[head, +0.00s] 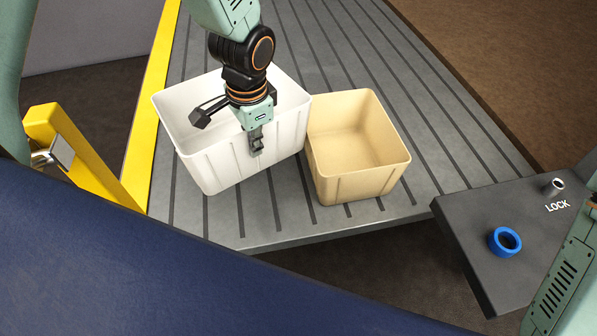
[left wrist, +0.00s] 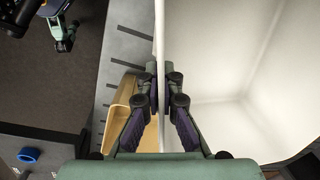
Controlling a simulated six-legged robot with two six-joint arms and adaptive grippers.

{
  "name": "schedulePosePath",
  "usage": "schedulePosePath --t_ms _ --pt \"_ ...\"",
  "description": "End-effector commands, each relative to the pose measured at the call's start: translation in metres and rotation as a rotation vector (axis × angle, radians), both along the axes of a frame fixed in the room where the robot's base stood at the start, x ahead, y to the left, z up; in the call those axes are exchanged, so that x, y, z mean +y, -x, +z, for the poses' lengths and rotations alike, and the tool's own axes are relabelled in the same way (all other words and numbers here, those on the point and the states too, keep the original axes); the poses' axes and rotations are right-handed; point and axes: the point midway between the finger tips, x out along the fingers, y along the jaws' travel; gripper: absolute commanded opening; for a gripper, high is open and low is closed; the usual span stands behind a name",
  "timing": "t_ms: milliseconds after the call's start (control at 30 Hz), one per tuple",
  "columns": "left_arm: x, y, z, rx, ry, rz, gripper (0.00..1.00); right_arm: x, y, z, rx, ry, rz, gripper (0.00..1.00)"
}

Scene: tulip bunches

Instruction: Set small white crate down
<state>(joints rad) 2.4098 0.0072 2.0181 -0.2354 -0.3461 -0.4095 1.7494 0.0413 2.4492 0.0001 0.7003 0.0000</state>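The small white crate (head: 215,165) is upright over the grey ribbed deck, left of the beige crate. Its inside looks empty where visible; I cannot tell for certain whether its base touches the deck. My left gripper (head: 257,142) reaches down over its near wall. In the left wrist view, the fingers of my left gripper (left wrist: 161,78) are closed on either side of the white crate's wall (left wrist: 160,45), pinching it near the rim. The crate's interior (left wrist: 230,60) fills the right of that view. My right gripper is not visible.
The beige crate (head: 345,185) stands close by on the right, empty. The ribbed deck (head: 430,150) is clear to its right. A yellow rail (head: 153,100) runs along the left. A dark panel marked LOCK (head: 530,235) with a blue ring (head: 505,242) is at lower right.

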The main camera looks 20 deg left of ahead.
Motion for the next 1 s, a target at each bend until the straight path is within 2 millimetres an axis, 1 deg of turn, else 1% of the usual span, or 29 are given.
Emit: schedulePosePath --t_ms 33,100,200,300,367,467,600,700,1000 --pt "0.004 0.007 -0.009 0.002 0.003 -0.085 0.0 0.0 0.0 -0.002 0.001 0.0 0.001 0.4" --pt "0.008 0.014 -0.017 0.0 0.003 -0.198 0.0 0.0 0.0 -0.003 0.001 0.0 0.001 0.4" --pt "0.008 0.021 -0.025 -0.002 0.001 -0.313 0.0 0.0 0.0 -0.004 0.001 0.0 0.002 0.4" --pt "0.007 0.026 -0.029 -0.004 -0.003 -0.375 0.0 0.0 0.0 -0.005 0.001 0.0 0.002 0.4" --pt "0.007 0.027 -0.033 -0.002 -0.004 -0.393 0.0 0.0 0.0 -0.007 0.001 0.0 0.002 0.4" --pt "0.007 0.028 -0.048 -0.002 -0.004 -0.403 0.0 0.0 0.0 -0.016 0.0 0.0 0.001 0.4" --pt "0.008 0.027 -0.073 -0.003 -0.005 -0.4 0.0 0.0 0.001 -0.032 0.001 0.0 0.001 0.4" --pt "0.008 0.026 -0.085 -0.002 -0.004 -0.399 0.0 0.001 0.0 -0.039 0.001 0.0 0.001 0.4" --pt "0.008 0.024 -0.098 -0.004 -0.005 -0.398 0.0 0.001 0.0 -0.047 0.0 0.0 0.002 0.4"
